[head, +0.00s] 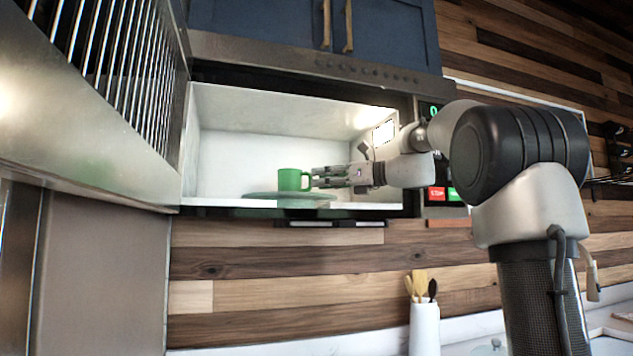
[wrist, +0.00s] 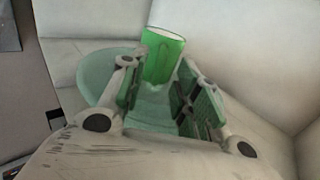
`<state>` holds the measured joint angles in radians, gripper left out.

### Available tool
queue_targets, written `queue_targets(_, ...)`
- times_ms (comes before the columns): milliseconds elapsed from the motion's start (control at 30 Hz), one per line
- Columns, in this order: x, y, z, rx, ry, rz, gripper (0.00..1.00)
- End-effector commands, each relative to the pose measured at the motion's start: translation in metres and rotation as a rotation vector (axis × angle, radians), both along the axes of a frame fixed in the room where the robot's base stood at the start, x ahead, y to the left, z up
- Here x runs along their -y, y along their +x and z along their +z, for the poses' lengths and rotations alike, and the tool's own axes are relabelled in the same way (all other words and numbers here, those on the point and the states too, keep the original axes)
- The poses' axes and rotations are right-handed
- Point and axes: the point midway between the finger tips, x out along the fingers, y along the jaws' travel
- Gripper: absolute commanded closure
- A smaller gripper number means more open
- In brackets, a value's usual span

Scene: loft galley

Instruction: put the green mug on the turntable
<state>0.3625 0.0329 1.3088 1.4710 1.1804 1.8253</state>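The green mug (head: 290,180) is upright on the turntable (head: 262,195), a pale green glass plate on the floor of the open microwave. The mug (wrist: 161,56) also shows in the wrist view, past my fingertips, with the turntable (wrist: 92,72) under and around it. My gripper (head: 318,177) reaches into the microwave from the right, level with the mug and close to its right side. In the wrist view the fingers (wrist: 158,88) are spread, with nothing between their pads.
The microwave cavity (head: 235,150) has free room left of the mug. Its open door (head: 85,100) stands at the left. Blue cabinets (head: 275,22) hang above. A utensil holder (head: 424,328) stands on the counter below.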

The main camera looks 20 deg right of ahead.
Motion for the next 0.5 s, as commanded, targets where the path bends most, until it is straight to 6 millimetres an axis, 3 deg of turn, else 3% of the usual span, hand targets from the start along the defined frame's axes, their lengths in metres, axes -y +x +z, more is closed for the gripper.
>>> queue_targets(200,0.039,-0.036,0.000,0.001,0.000,-0.006,0.68)
queue_targets(500,0.067,-0.063,0.000,0.001,0.001,-0.001,0.68)
